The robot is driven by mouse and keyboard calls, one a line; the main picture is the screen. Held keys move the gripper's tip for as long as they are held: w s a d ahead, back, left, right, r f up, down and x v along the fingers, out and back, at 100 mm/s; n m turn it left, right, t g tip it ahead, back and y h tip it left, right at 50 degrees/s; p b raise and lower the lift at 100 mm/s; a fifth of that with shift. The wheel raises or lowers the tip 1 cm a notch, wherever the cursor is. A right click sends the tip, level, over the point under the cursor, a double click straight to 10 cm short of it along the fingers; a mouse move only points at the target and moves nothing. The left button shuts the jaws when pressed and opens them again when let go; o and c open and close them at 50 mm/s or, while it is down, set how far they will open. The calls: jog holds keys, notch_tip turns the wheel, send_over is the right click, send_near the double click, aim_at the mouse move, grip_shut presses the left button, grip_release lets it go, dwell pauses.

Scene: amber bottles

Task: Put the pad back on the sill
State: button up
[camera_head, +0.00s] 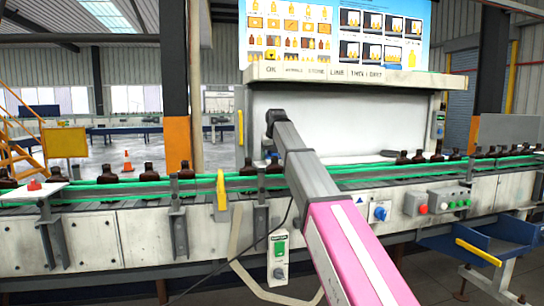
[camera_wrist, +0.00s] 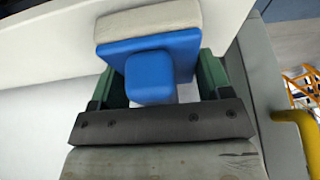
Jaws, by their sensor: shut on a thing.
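The pad (camera_wrist: 148,62) is a blue block with a blue knob and a cream layer on its far face. In the wrist view, my gripper (camera_wrist: 150,88) is shut on it, with a green finger on each side of the knob. In the head view, my gripper (camera_head: 277,122) is in front of the left part of a white panel (camera_head: 345,125), and the pad is mostly hidden there. A pale ledge (camera_head: 350,159) runs along the panel's foot; I cannot tell for certain that this is the sill. Whether the pad touches anything is unclear.
A small dark object (camera_head: 388,153) is at the panel's foot. A labelled shelf (camera_head: 345,76) juts out above. A yellow bar (camera_wrist: 290,122) is at the wrist view's right.

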jog(key=shift+f, duration=0.15)
jog(key=o, duration=0.9)
jog(key=shift+v, duration=3.9)
